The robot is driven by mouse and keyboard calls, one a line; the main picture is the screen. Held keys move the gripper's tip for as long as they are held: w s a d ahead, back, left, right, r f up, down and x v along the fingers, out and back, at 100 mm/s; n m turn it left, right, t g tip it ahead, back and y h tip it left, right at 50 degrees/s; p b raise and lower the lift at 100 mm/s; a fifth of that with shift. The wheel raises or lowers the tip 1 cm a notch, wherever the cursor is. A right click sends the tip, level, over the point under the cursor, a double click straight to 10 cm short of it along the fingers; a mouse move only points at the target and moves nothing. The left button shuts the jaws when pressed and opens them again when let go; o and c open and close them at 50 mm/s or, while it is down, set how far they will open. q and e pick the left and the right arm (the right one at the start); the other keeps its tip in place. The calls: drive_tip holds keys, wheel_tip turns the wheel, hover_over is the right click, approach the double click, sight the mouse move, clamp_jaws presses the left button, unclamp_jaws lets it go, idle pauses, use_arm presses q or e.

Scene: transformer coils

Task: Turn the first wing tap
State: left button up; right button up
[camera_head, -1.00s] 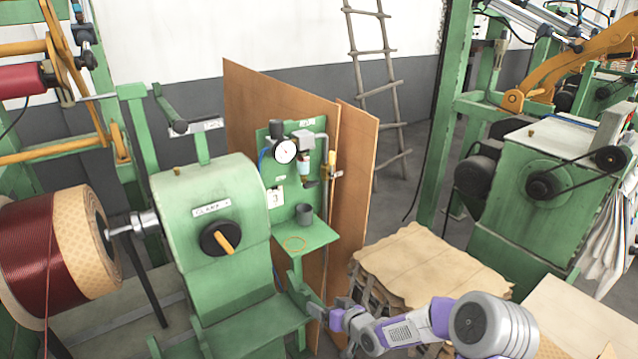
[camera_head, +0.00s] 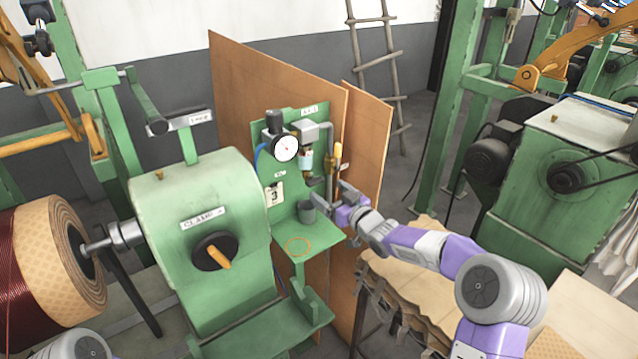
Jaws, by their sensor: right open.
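A tap with a yellow-orange handle (camera_head: 333,163) sits on a grey vertical pipe at the right edge of the green panel (camera_head: 270,170). I cannot tell its exact handle position at this size. My right gripper (camera_head: 332,196) is open and empty, just below the tap and in front of the pipe's lower part. It appears apart from the tap. Its fingers partly cover the lower pipe and the shelf's back right. My left gripper is out of view; only a grey part of my left arm shows at the bottom left.
Brown boards (camera_head: 367,150) stand behind. A green clamp housing (camera_head: 190,180) with a black rotary knob (camera_head: 210,250) stands left. A covered stack (camera_head: 425,275) lies under my right arm.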

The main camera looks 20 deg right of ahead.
sight(317, 183)
drive_tip(key=shift+x, duration=2.45)
drive_tip(key=shift+f, duration=0.1)
drive_tip(key=c, duration=1.1)
